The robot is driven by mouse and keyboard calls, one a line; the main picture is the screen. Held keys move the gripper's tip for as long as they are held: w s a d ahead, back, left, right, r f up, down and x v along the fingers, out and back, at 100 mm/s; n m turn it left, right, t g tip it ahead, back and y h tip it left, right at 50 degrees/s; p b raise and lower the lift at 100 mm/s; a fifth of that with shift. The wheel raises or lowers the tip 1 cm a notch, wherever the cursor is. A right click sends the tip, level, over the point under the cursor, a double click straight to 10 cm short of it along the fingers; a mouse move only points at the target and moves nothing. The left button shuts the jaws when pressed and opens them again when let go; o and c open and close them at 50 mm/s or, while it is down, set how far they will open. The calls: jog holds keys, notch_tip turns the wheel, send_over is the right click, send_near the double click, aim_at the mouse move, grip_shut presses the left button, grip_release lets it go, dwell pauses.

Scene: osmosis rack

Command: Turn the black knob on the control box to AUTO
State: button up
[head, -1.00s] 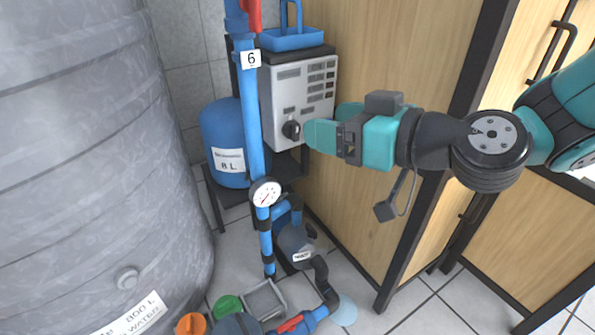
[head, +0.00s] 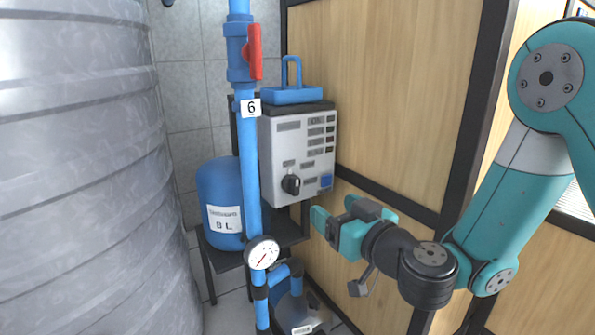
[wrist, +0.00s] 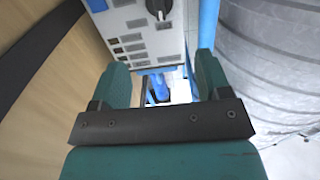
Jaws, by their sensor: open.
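The control box (head: 268,145) is a light grey box with rows of small labels and buttons, mounted behind the blue pipe. Its black knob (head: 291,184) is low on the front face, with its grip roughly upright; the lettering around it is too small to read. My gripper (head: 332,208) is open and empty, to the right of and slightly below the knob, apart from it. In the wrist view the knob (wrist: 158,9) shows at the top edge, beyond and between my two spread fingers, with the control box (wrist: 128,15) around it.
A blue vertical pipe (head: 249,150) with a red valve handle (head: 255,52) and a gauge (head: 262,252) stands just left of the box. A blue tank (head: 220,190) and large grey tank (head: 75,170) are further left. A wooden panel (head: 400,100) is at right.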

aim_at(297, 183)
jog(key=p+x, duration=0.3)
jog(key=p, duration=0.2)
jog(key=p+x, duration=0.3)
jog(key=p, duration=0.2)
jog(key=p+x, duration=0.3)
jog(key=p, duration=0.3)
jog(key=shift+w+a+r, duration=0.2)
jog(key=shift+a+r, duration=0.1)
jog(key=shift+r, duration=0.1)
jog(key=shift+w+a+f+p, duration=0.2)
jog(key=shift+w+a+p, duration=0.3)
jog(key=shift+p, duration=0.25)
jog(key=shift+w+a+f+p, duration=0.1)
jog(key=shift+w+a+p, duration=0.1)
jog(key=shift+w+p, duration=0.25)
jog(key=shift+w+a+f+p, duration=0.1)
jog(key=shift+w+a+p, duration=0.1)
jog(key=shift+w+p, duration=0.2)
jog(key=c, duration=0.9)
